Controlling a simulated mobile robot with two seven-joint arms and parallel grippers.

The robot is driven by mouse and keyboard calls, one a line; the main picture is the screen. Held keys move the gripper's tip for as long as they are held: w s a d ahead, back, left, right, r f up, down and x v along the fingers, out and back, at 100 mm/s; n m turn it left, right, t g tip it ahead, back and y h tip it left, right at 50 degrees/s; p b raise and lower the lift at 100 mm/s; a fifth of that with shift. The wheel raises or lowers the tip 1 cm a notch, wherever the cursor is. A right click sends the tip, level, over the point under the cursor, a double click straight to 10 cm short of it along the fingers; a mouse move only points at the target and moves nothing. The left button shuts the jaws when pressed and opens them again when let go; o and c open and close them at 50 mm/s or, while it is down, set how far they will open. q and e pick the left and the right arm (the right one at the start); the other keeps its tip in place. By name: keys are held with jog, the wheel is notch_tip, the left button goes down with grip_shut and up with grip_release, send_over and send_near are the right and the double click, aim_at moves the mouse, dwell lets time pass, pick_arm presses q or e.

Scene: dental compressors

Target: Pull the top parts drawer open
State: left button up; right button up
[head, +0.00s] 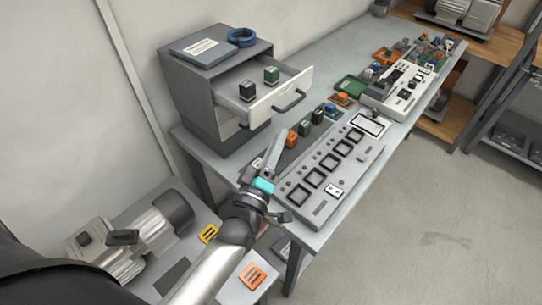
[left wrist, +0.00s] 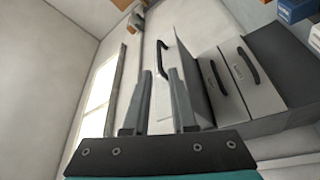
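The top parts drawer (head: 262,97) of the grey cabinet (head: 188,90) stands pulled out, with two dark green-and-black parts (head: 271,75) inside. Its dark bar handle (head: 289,100) is on the white front. In the left wrist view the handle (left wrist: 162,59) shows beyond my fingertips, apart from them. My left gripper (head: 267,157) is open and empty, below and in front of the drawer, above the bench edge. Its two fingers (left wrist: 156,88) stand apart in the left wrist view. My right gripper is not in view.
A lower drawer (head: 230,127) is largely hidden under the open one. A grey panel with square windows (head: 330,170) and several small coloured parts lie on the bench. A blue ring (head: 241,37) sits on the cabinet. A motor-like unit (head: 135,235) stands at lower left. Open floor lies at right.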

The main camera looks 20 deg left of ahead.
pick_arm(q)
jog(key=shift+v, duration=1.9)
